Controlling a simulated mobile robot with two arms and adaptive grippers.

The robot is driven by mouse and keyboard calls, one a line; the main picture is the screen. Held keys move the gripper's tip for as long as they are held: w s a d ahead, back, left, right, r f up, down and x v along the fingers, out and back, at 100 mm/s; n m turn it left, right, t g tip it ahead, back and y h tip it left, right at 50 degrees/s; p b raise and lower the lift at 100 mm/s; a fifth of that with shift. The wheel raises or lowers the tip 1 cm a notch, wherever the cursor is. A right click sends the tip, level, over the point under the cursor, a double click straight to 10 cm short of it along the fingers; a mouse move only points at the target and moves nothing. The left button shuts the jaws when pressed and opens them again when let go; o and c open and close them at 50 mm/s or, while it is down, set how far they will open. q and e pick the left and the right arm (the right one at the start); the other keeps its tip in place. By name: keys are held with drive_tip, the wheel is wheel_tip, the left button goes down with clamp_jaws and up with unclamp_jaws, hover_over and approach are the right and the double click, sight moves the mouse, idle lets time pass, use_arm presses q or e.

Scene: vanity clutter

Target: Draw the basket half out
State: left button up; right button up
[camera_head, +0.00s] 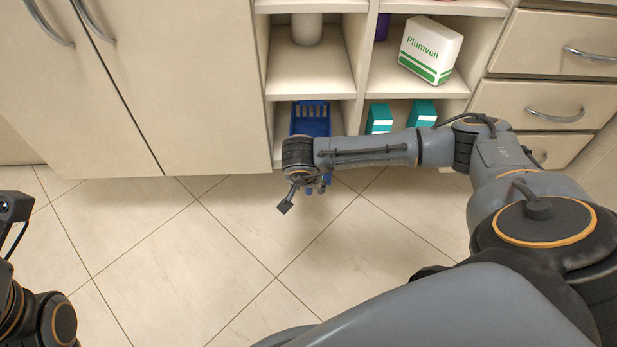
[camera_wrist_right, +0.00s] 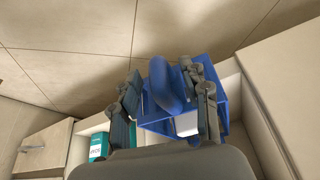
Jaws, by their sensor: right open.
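The blue basket (camera_head: 311,117) sits in the lower left cubby of the shelf, with slots showing in its wall. In the right wrist view the basket (camera_wrist_right: 225,85) is beyond and around the fingers. My right gripper (camera_head: 304,192) is in front of the cubby, its wrist hiding the near part of the basket. In the wrist view its two fingers (camera_wrist_right: 162,78) are apart, with a rounded blue piece (camera_wrist_right: 166,85), seemingly the basket's handle, between them. I cannot tell whether either finger touches it. My left arm shows at the left edge, its fingers out of view.
Teal boxes (camera_head: 379,118) stand in the cubby to the right. A white Plumveil box (camera_head: 430,49) and a whitish container (camera_head: 307,29) stand on the shelves above. Closed doors (camera_head: 190,80) are left, drawers (camera_head: 545,105) right. The tiled floor (camera_head: 240,245) in front is clear.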

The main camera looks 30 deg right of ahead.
drive_tip(key=v, duration=1.2)
